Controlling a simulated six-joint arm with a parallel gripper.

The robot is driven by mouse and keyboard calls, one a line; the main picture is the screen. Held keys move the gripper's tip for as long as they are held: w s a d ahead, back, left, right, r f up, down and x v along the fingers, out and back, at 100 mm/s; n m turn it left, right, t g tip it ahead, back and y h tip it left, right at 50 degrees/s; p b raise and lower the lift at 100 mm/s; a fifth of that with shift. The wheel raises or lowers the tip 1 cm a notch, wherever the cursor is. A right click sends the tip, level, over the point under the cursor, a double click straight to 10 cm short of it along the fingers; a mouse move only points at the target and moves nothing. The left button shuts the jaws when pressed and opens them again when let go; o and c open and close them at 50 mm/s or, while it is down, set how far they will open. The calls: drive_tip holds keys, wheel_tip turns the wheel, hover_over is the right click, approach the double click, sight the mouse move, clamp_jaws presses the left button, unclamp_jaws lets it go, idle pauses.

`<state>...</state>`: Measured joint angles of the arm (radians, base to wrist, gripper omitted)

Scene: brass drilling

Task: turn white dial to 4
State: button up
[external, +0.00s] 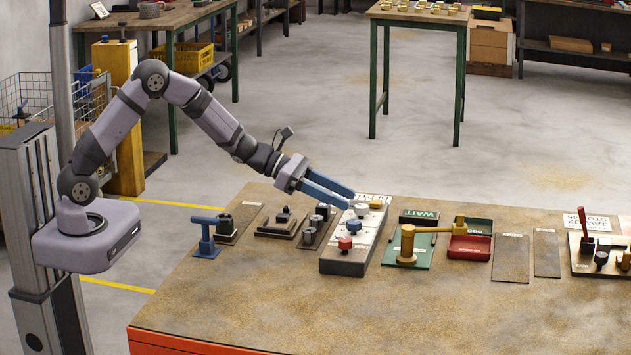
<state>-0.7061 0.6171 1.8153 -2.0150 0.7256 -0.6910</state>
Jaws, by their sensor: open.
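The white dial (361,209) sits on a grey dial block (342,266) on the workbench, between a yellow knob and a blue dial (352,227). A red dial (345,243) is at the block's near end. My gripper (350,199) reaches in from the left with its two blue fingers apart and nothing seen between them. The fingertips are just above and left of the white dial; I cannot tell whether they touch it. The dial's pointer and the number 4 are too small to read.
A green plate with a brass post and arm (408,242) stands right of the block, near a red tray (470,246). Small dark fixtures (282,222) and a blue tap-like part (206,236) stand to the left. The bench front (400,315) is clear.

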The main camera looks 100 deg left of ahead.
sight(359, 206)
drive_tip(key=shift+p+x, duration=0.4)
drive_tip(key=shift+x, duration=1.6)
drive_tip(key=shift+c, duration=0.6)
drive_tip(key=c, duration=0.9)
